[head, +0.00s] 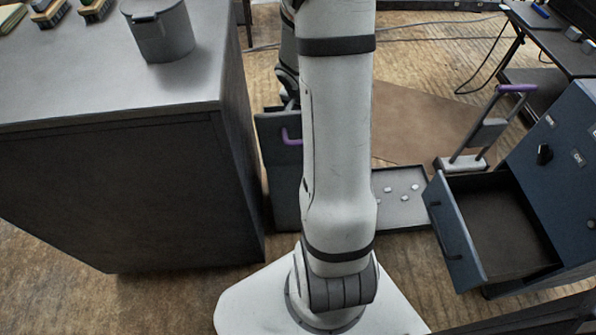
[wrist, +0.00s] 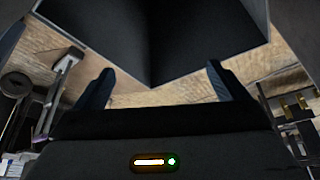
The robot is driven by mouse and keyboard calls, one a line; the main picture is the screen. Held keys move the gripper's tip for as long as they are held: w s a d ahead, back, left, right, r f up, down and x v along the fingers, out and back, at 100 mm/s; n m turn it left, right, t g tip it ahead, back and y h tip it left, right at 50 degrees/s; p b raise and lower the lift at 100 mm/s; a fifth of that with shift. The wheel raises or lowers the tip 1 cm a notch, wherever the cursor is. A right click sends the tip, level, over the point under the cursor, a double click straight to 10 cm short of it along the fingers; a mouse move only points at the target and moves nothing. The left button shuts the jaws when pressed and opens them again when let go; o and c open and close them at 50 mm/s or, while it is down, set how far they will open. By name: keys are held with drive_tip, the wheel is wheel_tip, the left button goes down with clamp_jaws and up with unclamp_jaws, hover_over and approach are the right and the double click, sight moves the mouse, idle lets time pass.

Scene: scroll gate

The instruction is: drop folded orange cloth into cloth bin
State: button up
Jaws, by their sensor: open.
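No orange cloth shows in either view. My gripper (wrist: 163,82) shows in the wrist view, its two dark fingers spread apart with no cloth between them. Beyond the fingers is a large dark grey box-like shape (wrist: 190,40) with a corner edge; I cannot tell whether it is the cloth bin. In the head view a grey round container (head: 165,38) stands on the grey cabinet at the upper left; I cannot tell whether it is the cloth bin either. My gripper is out of sight in the head view.
The grey cabinet top (head: 75,85) also holds brushes (head: 95,8) at its back edge. At right, a blue cabinet has an open, empty-looking drawer (head: 490,225). A shallow tray (head: 400,210) with several white pieces and a purple-handled stand (head: 480,135) are on the floor.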

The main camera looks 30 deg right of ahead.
drive_tip(key=shift+r+p, duration=0.8)
drive_tip(key=shift+r, duration=1.6)
